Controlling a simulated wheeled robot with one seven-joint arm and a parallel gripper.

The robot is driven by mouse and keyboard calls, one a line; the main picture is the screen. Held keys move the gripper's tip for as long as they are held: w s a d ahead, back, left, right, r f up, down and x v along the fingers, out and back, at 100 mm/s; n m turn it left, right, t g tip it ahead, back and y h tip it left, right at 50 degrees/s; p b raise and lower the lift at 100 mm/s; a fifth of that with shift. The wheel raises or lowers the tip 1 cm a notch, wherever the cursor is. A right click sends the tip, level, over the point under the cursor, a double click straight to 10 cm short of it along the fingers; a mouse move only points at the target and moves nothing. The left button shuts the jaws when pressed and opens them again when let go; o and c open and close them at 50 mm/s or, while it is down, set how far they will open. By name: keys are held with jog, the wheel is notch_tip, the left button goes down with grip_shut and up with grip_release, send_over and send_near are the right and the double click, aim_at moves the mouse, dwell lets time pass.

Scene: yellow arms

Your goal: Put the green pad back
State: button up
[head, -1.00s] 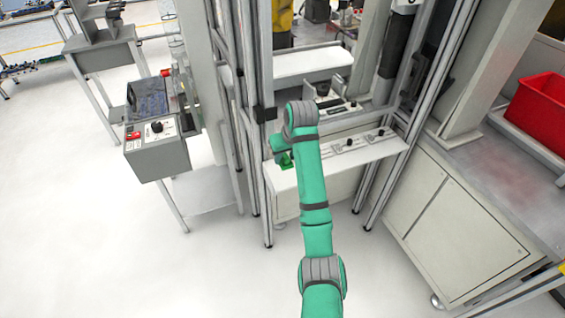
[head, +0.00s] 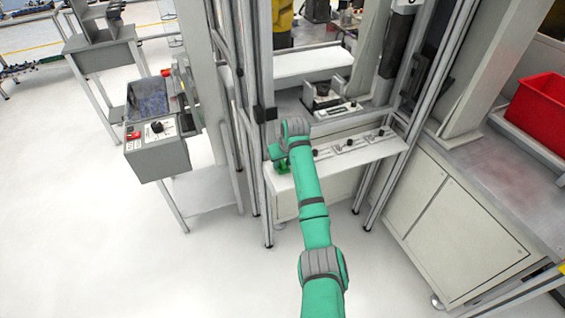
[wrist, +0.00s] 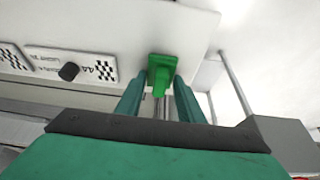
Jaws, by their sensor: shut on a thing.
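The green pad (wrist: 162,70) shows in the wrist view between the tips of my two fingers, at the edge of a white shelf. My gripper (wrist: 159,88) is shut on its narrow lower part. In the head view the pad (head: 283,169) is a small green patch at the left end of the white shelf (head: 293,188), beside my wrist. My own arm hides part of this spot. I cannot tell whether the pad touches the shelf.
Labelled plates with black knobs (head: 347,144) line the shelf to the right. A metal frame post (head: 250,150) stands close on the left. A grey control box (head: 157,150) is farther left. A red bin (head: 540,110) sits on the right bench. The front floor is clear.

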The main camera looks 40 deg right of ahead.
jog(key=o, duration=0.9)
jog(key=v, duration=1.2)
jog(key=shift+r, duration=0.1)
